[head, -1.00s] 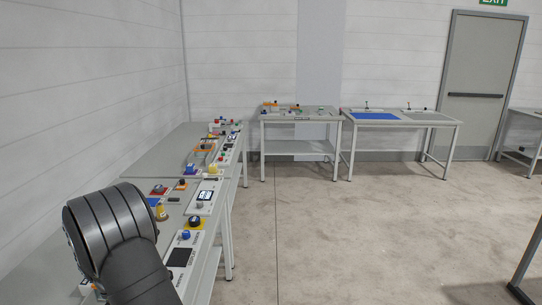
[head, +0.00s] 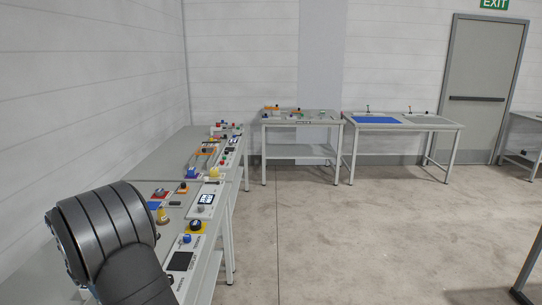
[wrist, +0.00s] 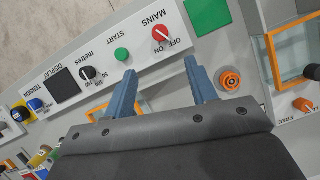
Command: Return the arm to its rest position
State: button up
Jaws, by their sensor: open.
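My gripper (wrist: 159,97) shows in the wrist view with its two blue-grey fingers apart and nothing between them. The fingers stand over a grey control panel (wrist: 142,62). The panel carries a red MAINS switch (wrist: 161,36), a green START button (wrist: 122,55), a black metres knob (wrist: 88,73) and a dark DISPLAY window (wrist: 63,87). The gap between fingertips and panel cannot be judged. In the head view my dark arm link shows at the lower left, over the near bench; my gripper is hidden there.
The near benches (head: 158,155) run along the left wall, with several panels along their right edge. Two tables stand at the back, one with a blue mat (head: 375,120). A grey door (head: 485,90) is at the right. The floor (head: 330,240) in the middle is clear.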

jog(key=x, duration=1.5)
jog(key=shift+d+f, duration=0.1)
jog(key=shift+f, duration=0.05)
jog(key=shift+w+m, duration=0.15)
jog(key=shift+m, duration=0.45)
jog(key=m+g+y, duration=0.1)
jog(key=m+g, duration=0.1)
jog(key=m, duration=0.2)
jog(key=shift+w+m, duration=0.1)
jog(key=shift+m, duration=0.2)
jog(key=m+y, duration=0.1)
jog(key=m, duration=0.2)
jog(key=m+g+y, duration=0.1)
jog(key=m, duration=0.2)
jog(key=shift+d, duration=0.1)
jog(key=shift+w+r, duration=0.15)
jog(key=shift+r, duration=0.25)
jog(key=shift+w+r, duration=0.15)
jog(key=shift+r, duration=0.3)
